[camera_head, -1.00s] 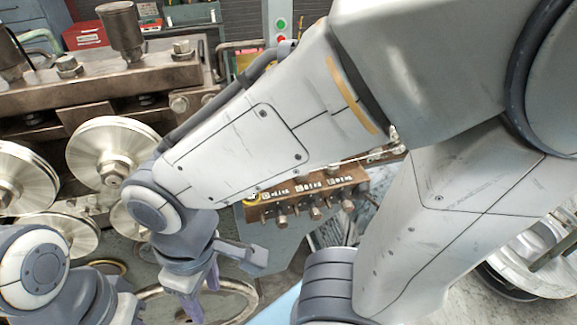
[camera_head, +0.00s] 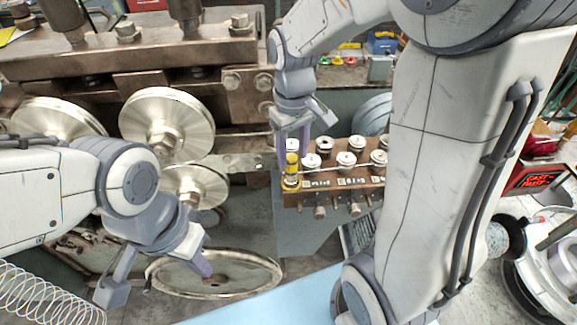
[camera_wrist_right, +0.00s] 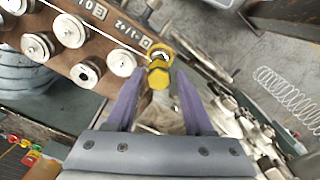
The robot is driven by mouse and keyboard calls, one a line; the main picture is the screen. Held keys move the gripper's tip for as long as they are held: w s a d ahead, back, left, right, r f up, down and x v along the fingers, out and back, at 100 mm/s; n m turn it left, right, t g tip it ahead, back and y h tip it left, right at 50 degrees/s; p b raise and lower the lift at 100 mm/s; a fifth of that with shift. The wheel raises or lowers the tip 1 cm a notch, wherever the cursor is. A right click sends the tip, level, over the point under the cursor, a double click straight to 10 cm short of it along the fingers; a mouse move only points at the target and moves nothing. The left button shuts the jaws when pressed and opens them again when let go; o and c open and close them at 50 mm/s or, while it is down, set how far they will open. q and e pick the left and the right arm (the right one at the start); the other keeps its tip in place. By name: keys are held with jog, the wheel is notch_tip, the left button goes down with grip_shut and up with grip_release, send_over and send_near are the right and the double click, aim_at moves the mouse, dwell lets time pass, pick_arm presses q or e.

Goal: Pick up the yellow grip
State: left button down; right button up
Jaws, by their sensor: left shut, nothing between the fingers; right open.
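The yellow grip (camera_head: 291,172) stands at the left end of a brown block with white rollers. It also shows in the right wrist view (camera_wrist_right: 159,76), ahead of and between the fingertips, as a hexagonal yellow end beside a yellow ring. My right gripper (camera_head: 292,150) is open, pointing down over the grip with its purple fingers around the grip's upper end. I cannot tell whether the fingers touch it. My left gripper (camera_head: 204,268) is shut and empty, in front of the large handwheel at the lower left.
The brown roller block (camera_head: 333,192) extends right of the grip, with a wire running across it. Large metal rollers (camera_head: 167,125) stand to the left. A handwheel (camera_head: 240,287) lies below them. A coiled spring (camera_head: 45,295) is at the lower left. Coloured items sit behind.

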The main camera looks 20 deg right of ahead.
aim_at(292, 173)
notch_tip(292, 173, down, 2)
jog(key=shift+w+f+p, duration=0.15)
jog(key=shift+f+p, duration=0.25)
jog(key=shift+f, duration=1)
jog(key=shift+w+f+p, duration=0.1)
jog(key=shift+f+p, duration=0.3)
jog(key=shift+f, duration=0.95)
grip_shut()
